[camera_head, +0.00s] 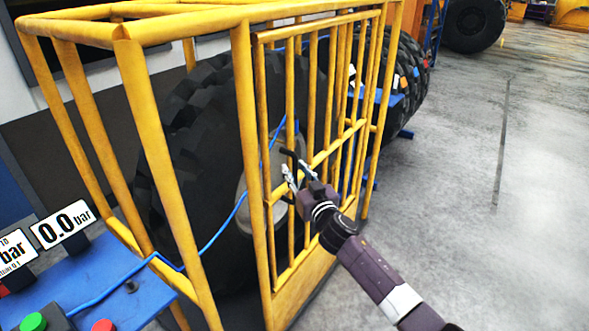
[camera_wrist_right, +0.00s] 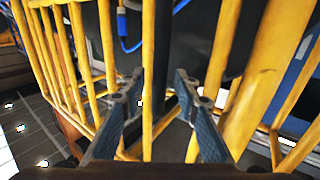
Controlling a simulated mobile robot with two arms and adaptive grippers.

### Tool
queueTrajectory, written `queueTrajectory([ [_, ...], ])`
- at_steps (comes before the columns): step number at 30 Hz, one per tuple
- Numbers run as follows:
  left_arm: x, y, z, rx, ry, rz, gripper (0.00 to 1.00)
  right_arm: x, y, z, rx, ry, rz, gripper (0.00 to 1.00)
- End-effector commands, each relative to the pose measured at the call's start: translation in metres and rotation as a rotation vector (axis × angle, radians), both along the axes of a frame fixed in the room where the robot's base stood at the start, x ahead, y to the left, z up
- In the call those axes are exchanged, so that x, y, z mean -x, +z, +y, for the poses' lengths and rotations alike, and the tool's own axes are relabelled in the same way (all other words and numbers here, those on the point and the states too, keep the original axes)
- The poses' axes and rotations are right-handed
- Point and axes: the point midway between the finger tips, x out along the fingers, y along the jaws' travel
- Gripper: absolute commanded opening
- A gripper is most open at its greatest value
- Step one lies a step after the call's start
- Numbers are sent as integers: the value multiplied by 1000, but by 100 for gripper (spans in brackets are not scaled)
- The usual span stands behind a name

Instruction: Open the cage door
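The yellow cage door (camera_head: 326,155) is a barred panel in the right side of the yellow cage (camera_head: 158,150). Its near edge lies close to the cage's near post, so it looks shut or nearly so. A short black bar, seemingly the handle (camera_head: 292,156), is at the door's middle rail. My right gripper (camera_head: 292,171) is at the door beside this bar. In the right wrist view, its fingers (camera_wrist_right: 157,90) are apart, with a yellow bar and a dark upright bar showing between them. Contact cannot be told. My left gripper is not in view.
A big black tyre (camera_head: 200,125) stands inside the cage, with a blue hose running to it. A blue bench (camera_head: 110,290) with buttons and a "0.0 bar" display (camera_head: 62,224) is at lower left. More tyres stand behind. The grey floor (camera_head: 480,200) at right is clear.

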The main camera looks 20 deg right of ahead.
Motion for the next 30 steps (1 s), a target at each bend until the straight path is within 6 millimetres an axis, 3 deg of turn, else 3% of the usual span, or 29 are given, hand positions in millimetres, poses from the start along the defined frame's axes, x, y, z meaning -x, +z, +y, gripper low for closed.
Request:
queueTrajectory([
  [12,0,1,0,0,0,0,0,-8,0,1,0,1,0,29],
  [21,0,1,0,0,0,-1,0,-8,0,1,0,1,1,0],
  [30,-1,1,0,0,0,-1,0,-8,0,1,0,1,1,0],
])
